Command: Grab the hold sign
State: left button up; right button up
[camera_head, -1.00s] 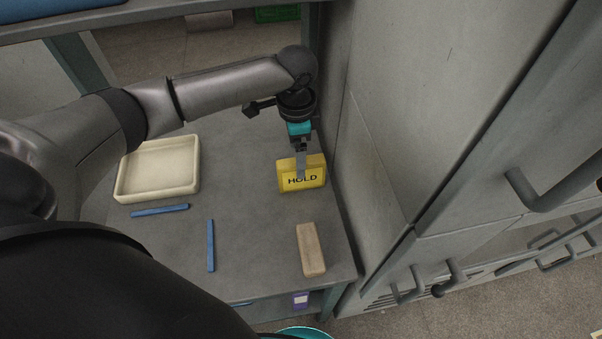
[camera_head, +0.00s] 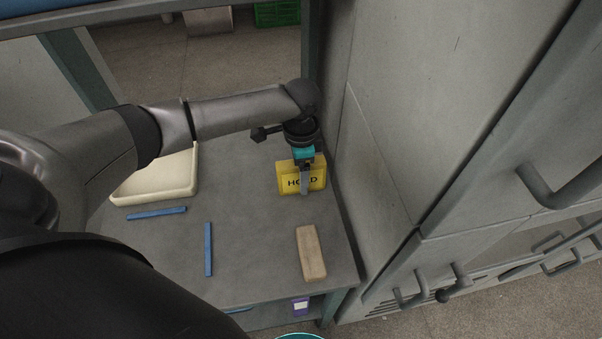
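The yellow hold sign (camera_head: 288,184) stands on the grey table (camera_head: 255,250), near its right edge by the cabinet. Black lettering on its front is partly covered by my gripper. My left gripper (camera_head: 304,190) points down at the sign, with a finger in front of its face, right of the middle. Whether the other finger is behind the sign is hidden, so I cannot tell if it grips it. My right gripper is not in view.
A cream tray (camera_head: 160,190) lies at the table's left under my arm. Two blue sticks (camera_head: 157,213) (camera_head: 208,250) and a tan block (camera_head: 310,254) lie nearer the front. A grey cabinet (camera_head: 440,120) with protruding handles (camera_head: 565,190) stands close on the right.

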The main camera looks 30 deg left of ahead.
pick_arm(q)
grip_shut()
dwell(0.4)
jog(key=shift+r, duration=0.15)
